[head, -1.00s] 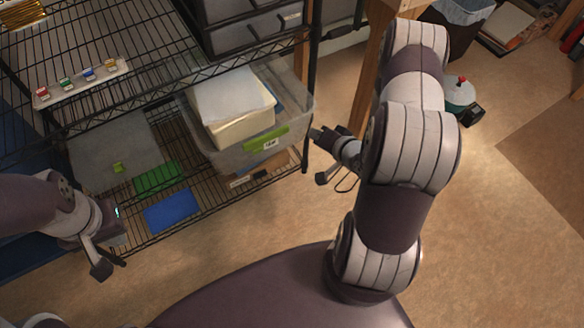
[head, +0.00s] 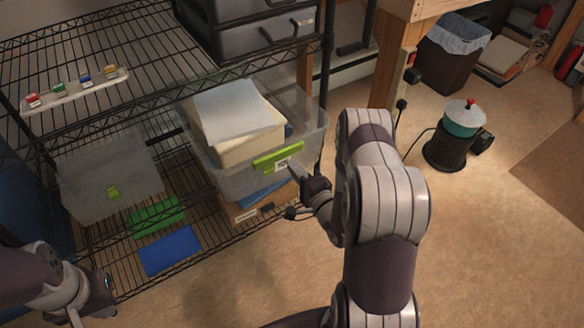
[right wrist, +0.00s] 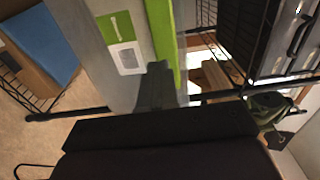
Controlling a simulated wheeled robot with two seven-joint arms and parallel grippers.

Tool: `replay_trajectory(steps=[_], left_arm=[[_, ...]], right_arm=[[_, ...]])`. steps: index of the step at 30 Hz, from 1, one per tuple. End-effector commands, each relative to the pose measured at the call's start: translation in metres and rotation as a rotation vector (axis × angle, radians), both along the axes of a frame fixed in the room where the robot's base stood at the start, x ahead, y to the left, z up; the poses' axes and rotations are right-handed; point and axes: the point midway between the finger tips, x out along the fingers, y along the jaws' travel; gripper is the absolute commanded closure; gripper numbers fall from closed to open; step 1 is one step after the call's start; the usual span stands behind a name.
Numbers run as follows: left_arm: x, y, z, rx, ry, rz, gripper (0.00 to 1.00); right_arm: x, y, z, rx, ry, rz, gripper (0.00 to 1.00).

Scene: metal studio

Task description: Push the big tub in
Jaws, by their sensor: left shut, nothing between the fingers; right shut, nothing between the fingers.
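The big tub (head: 233,186) is clear plastic with a green latch (head: 278,157) and a white label on its front. It sits on the lower wire shelf, holds a stack of paper and books, and its front sticks out past the shelf edge. My right gripper (head: 297,174) is shut and empty at the tub's front, by the label. In the right wrist view its fingertips (right wrist: 156,80) are against or very near the tub's wall (right wrist: 95,65), below the green rim; contact is unclear. My left gripper (head: 90,312) is shut and empty at lower left, away from the tub.
A cardboard box (head: 242,212) lies below the big tub. A wooden post (head: 393,75) stands at right.

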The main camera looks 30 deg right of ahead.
Motion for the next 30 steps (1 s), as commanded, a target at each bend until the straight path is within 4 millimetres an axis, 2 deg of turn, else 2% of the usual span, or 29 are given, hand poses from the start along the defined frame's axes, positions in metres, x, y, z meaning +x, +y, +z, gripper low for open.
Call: replay_trajectory(steps=[6, 17, 20, 23, 30], left_arm=[[0.0, 0.0, -0.007, 0.0, 0.0, 0.0, 1.0], [0.0, 0.0, -0.007, 0.0, 0.0, 0.0, 1.0], [0.0, 0.0, -0.007, 0.0, 0.0, 0.0, 1.0], [0.0, 0.0, -0.008, 0.0, 0.0, 0.0, 1.0], [0.0, 0.0, -0.022, 0.0, 0.0, 0.0, 1.0]], right_arm=[[0.02, 0.001, -0.001, -0.002, -0.001, 0.001, 1.0], [0.022, 0.001, 0.0, -0.001, 0.0, 0.0, 1.0], [0.03, 0.001, 0.0, -0.002, -0.001, 0.002, 1.0], [0.052, 0.003, 0.0, -0.005, -0.002, 0.004, 1.0], [0.124, 0.007, -0.004, -0.004, -0.003, 0.003, 1.0]])
